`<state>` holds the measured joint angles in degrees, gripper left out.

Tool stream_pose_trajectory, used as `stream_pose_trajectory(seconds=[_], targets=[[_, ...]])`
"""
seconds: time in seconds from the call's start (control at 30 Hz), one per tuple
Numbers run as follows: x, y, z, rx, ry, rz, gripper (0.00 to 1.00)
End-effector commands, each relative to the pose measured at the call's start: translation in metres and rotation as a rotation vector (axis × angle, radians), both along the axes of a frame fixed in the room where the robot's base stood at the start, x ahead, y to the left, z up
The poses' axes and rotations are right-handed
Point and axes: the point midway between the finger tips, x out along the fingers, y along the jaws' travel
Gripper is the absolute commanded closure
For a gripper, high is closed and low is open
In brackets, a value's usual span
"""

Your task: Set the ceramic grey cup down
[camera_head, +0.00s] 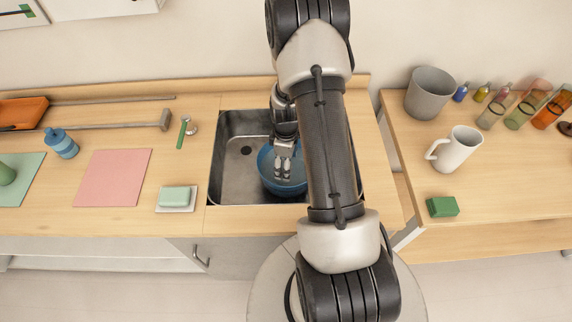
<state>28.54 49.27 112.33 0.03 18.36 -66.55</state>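A pale grey-white mug with a handle (458,148) is on the right-hand counter and looks most like the ceramic grey cup. It appears to stand on its base, leaning in the picture as other things near that edge do. A larger grey pot-like vessel without a visible handle (430,95) stands behind it. My gripper (282,178) points down over the blue bowl (268,182) in the sink, far left of the mug. Its two fingers are close together, and I see no cup between them. My arm hides part of the bowl and sink.
The metal sink (230,185) is set in the left counter. A soap bar on a dish (175,198), pink mat (113,178) and blue bottle (62,145) lie left. A green block (442,206) and coloured glasses (520,112) are right. Bare wood surrounds the mug.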

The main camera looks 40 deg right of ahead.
Motion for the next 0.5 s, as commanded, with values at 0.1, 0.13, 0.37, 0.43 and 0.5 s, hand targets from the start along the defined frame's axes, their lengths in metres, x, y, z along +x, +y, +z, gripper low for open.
stream_pose_trajectory(seconds=[0.1, 0.13, 0.37, 0.43, 0.5], targets=[[0.001, 0.000, 0.032, -0.002, -0.003, 0.000, 0.29], [0.001, 0.000, 0.039, -0.002, -0.003, 0.000, 0.29], [0.000, 0.000, 0.082, -0.001, -0.002, 0.000, 0.29], [0.000, 0.000, 0.090, -0.001, -0.002, 0.000, 0.29], [0.000, 0.000, 0.095, -0.001, -0.001, 0.000, 0.29]])
